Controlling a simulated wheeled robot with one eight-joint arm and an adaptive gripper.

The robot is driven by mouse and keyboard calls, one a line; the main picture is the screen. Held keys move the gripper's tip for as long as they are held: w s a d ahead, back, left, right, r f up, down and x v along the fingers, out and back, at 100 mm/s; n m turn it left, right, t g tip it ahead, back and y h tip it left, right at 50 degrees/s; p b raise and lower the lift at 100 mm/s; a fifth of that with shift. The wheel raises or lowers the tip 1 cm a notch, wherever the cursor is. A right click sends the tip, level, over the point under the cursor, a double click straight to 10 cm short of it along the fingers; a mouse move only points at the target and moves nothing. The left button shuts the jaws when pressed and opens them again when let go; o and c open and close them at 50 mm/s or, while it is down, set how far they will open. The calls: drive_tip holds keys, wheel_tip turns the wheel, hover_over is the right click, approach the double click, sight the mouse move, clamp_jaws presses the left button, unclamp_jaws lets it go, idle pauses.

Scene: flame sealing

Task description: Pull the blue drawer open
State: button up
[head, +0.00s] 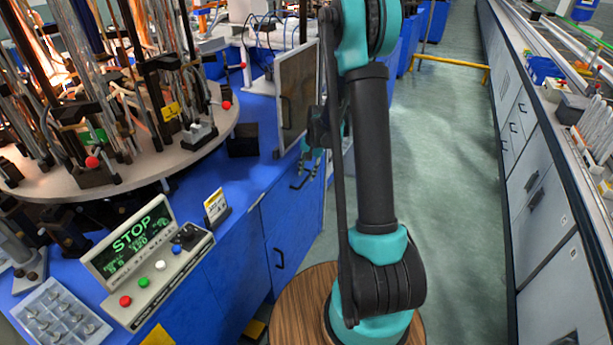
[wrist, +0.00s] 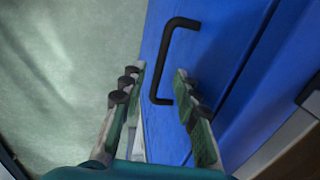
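The blue drawer front (wrist: 210,45) fills the middle of the wrist view, with a black bar handle (wrist: 165,50) on it. My gripper (wrist: 160,71) is open and points at this drawer front. Nothing is held. In the head view my gripper (head: 311,160) is small, beside the upper blue drawer and its dark handle (head: 303,180), partly hidden by my arm. The drawer looks shut.
The blue bench carries a round rig (head: 150,165) of glass tubes, a STOP control box (head: 140,250) and a framed panel (head: 296,95). Green floor (head: 455,190) is clear between bench and right-hand cabinets.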

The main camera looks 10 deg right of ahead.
drive_tip(key=shift+w+a+f, duration=0.1)
drive_tip(key=shift+a+f, duration=0.05)
drive_tip(key=shift+f, duration=0.9)
drive_tip(key=shift+c, duration=0.5)
clamp_jaws()
